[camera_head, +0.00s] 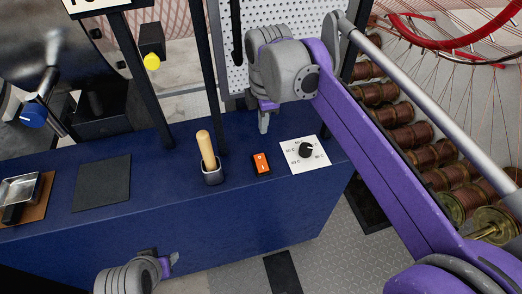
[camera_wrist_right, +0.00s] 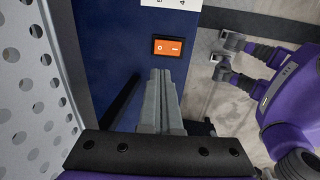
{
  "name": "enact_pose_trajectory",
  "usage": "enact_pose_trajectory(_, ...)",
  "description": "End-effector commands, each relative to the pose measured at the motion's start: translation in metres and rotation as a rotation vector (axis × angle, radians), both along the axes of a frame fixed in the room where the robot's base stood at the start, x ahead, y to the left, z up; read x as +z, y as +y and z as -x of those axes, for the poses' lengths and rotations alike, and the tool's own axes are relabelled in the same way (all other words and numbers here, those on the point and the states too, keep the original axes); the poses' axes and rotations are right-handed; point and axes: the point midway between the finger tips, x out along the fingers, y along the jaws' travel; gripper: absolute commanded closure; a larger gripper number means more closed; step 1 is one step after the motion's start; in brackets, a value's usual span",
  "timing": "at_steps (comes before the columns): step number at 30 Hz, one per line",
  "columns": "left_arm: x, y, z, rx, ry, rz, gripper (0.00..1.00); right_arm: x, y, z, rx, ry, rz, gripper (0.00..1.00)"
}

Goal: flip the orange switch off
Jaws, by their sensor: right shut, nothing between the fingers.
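The orange switch (camera_head: 261,164) is a small rocker in a dark frame on the blue bench top, between the wooden-handled tool and the white dial plate. In the right wrist view the switch (camera_wrist_right: 168,47) shows marks like 0 and I; I cannot tell which side is pressed. My right gripper (camera_head: 264,122) is shut and empty, pointing down above the bench behind the switch, apart from it. Its grey fingers (camera_wrist_right: 160,75) lie together just below the switch in the wrist picture. My left gripper (camera_head: 172,260) is in front of the bench, with fingers apart in the wrist view (camera_wrist_right: 224,58).
A wooden-handled tool (camera_head: 206,150) stands in a holder left of the switch. A white dial plate (camera_head: 304,154) with a black knob lies to its right. A white pegboard (camera_head: 280,15) and dark posts rise behind. Copper spools (camera_head: 412,136) are at right. The bench front is clear.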

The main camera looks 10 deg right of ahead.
Motion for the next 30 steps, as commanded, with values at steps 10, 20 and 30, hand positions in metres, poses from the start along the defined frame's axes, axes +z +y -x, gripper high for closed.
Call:
enact_pose_trajectory(10, -0.003, 0.000, 0.001, 0.000, 0.001, 0.000, 0.50, -0.025, 0.000, -0.004, -0.002, 0.000, 0.000, 1.00)
enact_pose_trajectory(20, -0.011, 0.000, 0.002, 0.000, 0.004, 0.000, 0.50, -0.095, 0.000, -0.013, -0.002, 0.000, 0.000, 1.00)
enact_pose_trajectory(30, -0.015, 0.000, 0.002, 0.000, 0.005, 0.000, 0.50, -0.136, 0.001, -0.019, -0.002, 0.000, 0.000, 1.00)
